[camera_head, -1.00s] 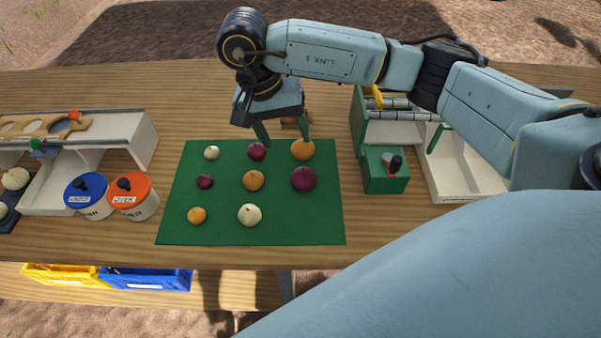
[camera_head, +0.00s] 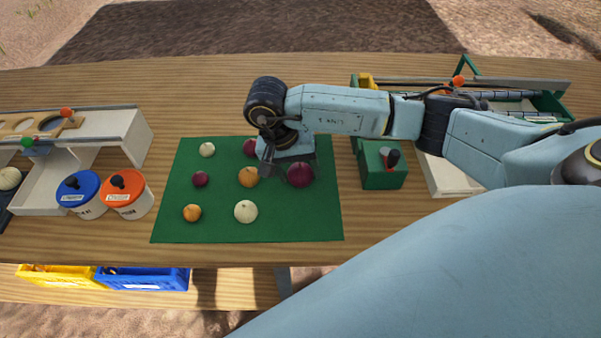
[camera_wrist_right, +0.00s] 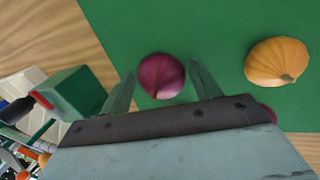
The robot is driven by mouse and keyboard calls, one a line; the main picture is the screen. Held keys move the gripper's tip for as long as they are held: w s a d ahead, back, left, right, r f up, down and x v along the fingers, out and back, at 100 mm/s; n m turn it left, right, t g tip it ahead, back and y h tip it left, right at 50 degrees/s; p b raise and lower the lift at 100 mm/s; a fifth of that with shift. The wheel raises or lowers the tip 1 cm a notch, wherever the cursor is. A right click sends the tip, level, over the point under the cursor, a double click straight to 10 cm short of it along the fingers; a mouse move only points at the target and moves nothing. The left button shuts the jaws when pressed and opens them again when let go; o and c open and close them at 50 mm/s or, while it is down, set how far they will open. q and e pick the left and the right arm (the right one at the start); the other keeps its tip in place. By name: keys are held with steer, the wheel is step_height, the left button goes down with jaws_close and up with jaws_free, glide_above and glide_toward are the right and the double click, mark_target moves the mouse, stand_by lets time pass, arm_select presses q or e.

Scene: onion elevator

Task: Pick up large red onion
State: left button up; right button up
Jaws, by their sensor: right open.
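The large red onion (camera_head: 300,175) lies on the right part of the green mat (camera_head: 296,226). My right gripper (camera_head: 289,168) is open, just above it and at its far side in the head view. In the right wrist view the large red onion (camera_wrist_right: 161,77) shows between the two spread fingers of the right gripper (camera_wrist_right: 162,68), with no clear contact. The gripper hides the mat's far right part in the head view. My left gripper is not in view.
An orange onion (camera_head: 248,177) is close left of the gripper; a smaller red onion (camera_head: 250,147) is behind it. Other onions lie on the mat's left and front. A green box (camera_head: 381,172) with a red-and-black knob stands right of the mat. Lidded pots (camera_head: 127,200) stand left.

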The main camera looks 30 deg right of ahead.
steer(key=c, duration=0.8)
